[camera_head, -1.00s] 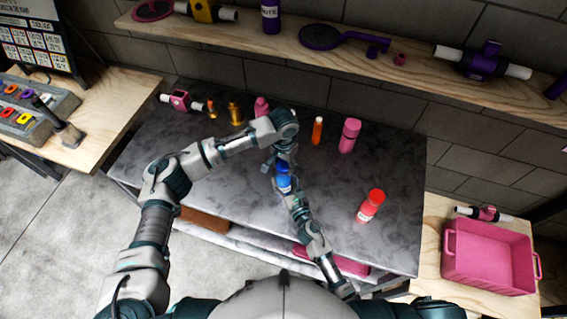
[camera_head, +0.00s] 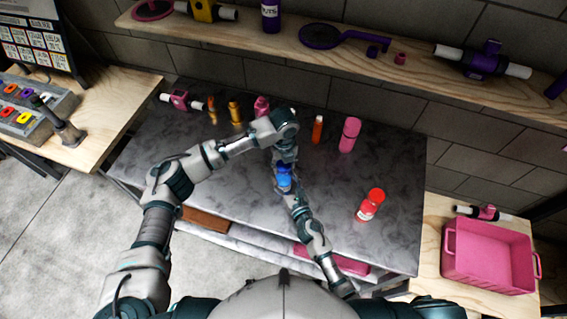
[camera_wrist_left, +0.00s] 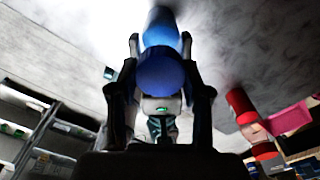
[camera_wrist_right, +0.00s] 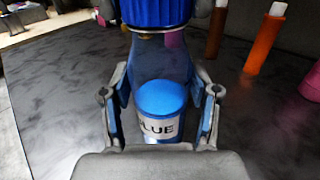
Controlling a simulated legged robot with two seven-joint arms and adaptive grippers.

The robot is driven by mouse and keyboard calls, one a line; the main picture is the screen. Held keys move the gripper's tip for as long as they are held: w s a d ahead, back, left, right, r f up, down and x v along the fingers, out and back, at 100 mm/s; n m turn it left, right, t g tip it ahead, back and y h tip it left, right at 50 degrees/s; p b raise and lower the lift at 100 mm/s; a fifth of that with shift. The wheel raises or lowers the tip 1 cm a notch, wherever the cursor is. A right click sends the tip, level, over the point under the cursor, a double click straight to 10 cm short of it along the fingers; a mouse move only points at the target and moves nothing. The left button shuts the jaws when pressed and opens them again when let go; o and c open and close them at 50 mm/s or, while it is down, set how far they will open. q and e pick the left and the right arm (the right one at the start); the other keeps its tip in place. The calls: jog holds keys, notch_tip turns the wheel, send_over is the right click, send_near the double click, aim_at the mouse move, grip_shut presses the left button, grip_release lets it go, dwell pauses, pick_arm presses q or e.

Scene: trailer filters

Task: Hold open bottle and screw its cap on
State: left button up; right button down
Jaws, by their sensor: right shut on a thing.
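My right gripper (camera_wrist_right: 158,105) is shut on the blue bottle (camera_wrist_right: 160,75) and holds it upright above the grey table. The bottle is see-through, with blue contents and a label reading BLUE. The ribbed blue cap (camera_wrist_right: 158,12) sits at the top of its neck; it also shows in the left wrist view (camera_wrist_left: 162,75) and the head view (camera_head: 284,171). My left gripper (camera_head: 285,158) comes from the far side, with one finger on either side of the cap. In the left wrist view its fingers (camera_wrist_left: 160,45) look spread, with narrow gaps beside the blue.
A red bottle (camera_head: 369,204) stands on the grey table (camera_head: 225,195) to the right. Pink (camera_head: 349,135) and orange (camera_head: 317,130) containers stand behind, with gold ones (camera_head: 235,112) further left. A pink crate (camera_head: 490,262) is at far right. The table's right part is mostly clear.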

pick_arm(q)
jog(key=o, duration=0.4)
jog(key=shift+w+a, duration=0.1)
jog(key=shift+w, duration=0.1)
pick_arm(e)
jog(key=shift+s+a, duration=0.1)
pick_arm(q)
jog(key=shift+o, duration=0.6)
jog(key=shift+s, duration=0.1)
notch_tip(320, 180, up, 12)
pick_arm(e)
jog(key=shift+c, duration=1)
grip_release()
